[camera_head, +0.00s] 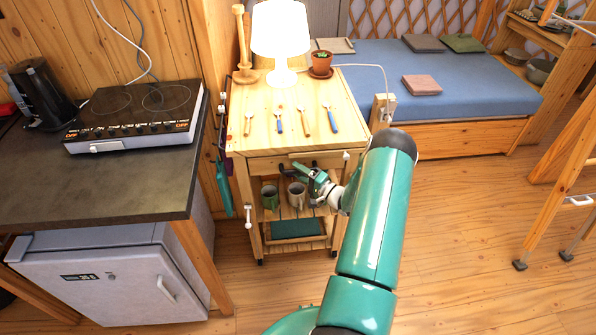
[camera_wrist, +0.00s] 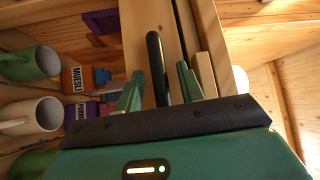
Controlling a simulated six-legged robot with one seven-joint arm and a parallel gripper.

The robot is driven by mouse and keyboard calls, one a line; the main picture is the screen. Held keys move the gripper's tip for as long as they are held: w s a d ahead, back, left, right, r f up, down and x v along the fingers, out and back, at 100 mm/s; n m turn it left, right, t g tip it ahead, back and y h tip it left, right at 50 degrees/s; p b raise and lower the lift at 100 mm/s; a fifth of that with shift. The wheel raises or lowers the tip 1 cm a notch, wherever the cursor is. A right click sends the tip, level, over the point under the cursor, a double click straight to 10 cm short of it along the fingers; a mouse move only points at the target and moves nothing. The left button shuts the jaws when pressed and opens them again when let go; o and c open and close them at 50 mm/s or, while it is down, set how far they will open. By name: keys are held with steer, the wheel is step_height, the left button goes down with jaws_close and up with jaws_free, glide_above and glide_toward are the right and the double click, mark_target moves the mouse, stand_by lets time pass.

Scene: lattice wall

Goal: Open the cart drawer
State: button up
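The wooden cart (camera_head: 243,139) stands in the middle of the head view. Its drawer (camera_head: 268,165) is just under the top, and its front looks about flush with the cart. My gripper (camera_head: 316,178) is at the drawer front, above the mugs on the shelf. In the wrist view, the dark drawer handle (camera_wrist: 155,55) stands between the two green fingers of my gripper (camera_wrist: 160,85). The fingers are apart, with a visible gap on each side of the handle. In the head view my gripper partly hides the handle.
A green mug (camera_head: 269,196) and a pale mug (camera_head: 296,194) are on the shelf below. A counter (camera_head: 110,175) stands left.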

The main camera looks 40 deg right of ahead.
steer(key=shift+w, duration=0.35)
jaws_close()
steer(key=shift+s+a, duration=0.1)
steer(key=shift+s, duration=0.05)
